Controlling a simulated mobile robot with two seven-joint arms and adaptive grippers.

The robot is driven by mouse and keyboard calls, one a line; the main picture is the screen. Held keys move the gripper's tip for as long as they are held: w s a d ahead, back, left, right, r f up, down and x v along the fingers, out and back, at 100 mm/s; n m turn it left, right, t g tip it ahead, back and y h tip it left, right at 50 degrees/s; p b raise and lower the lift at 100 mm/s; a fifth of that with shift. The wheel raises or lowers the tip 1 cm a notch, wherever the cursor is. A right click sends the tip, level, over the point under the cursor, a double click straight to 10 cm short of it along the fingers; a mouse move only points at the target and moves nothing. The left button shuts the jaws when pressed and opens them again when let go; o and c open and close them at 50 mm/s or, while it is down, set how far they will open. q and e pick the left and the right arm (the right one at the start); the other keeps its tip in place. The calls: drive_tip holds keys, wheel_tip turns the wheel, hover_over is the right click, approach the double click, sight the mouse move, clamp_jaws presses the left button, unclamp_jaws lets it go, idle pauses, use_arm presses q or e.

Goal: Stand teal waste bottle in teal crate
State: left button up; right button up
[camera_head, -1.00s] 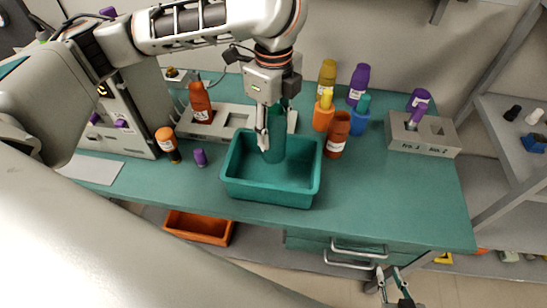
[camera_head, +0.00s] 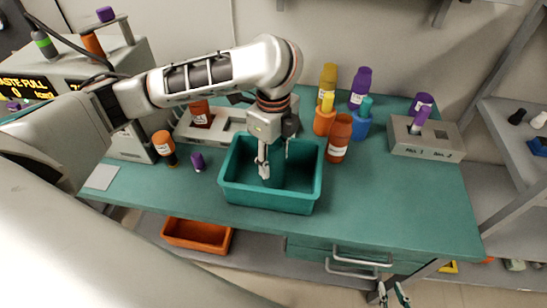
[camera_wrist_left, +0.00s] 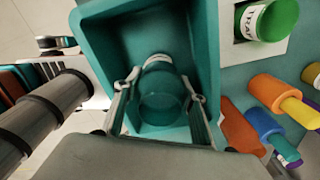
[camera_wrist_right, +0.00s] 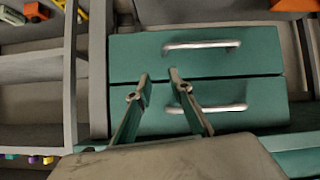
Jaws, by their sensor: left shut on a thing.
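The teal crate (camera_head: 270,199) stands on the teal bench, open side up. The teal waste bottle (camera_wrist_left: 162,100) is between the fingers of my left gripper (camera_wrist_left: 163,88), which is shut on it. In the head view, the left gripper (camera_head: 264,165) reaches down into the crate and the bottle (camera_head: 278,172) looks roughly upright inside the walls. I cannot tell whether its base touches the crate floor. My right gripper (camera_wrist_right: 160,82) is open and empty in front of the bench drawers; it also shows at the bottom of the head view (camera_head: 394,297).
A brown-red bottle (camera_head: 338,138) stands close to the crate's right side, with orange (camera_head: 323,121) and blue (camera_head: 361,127) holders behind. An orange bottle (camera_head: 165,147) and a purple cap (camera_head: 198,162) are left. A grey rack (camera_head: 426,139) is right. The bench front right is clear.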

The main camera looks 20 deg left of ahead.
use_arm(q)
drive_tip(key=o, duration=1.4)
drive_tip(key=shift+f, duration=0.15)
drive_tip(key=shift+r, duration=0.45)
wheel_tip(320, 180, up, 12)
drive_tip(key=p, duration=0.3)
drive_tip(key=shift+f, duration=0.25)
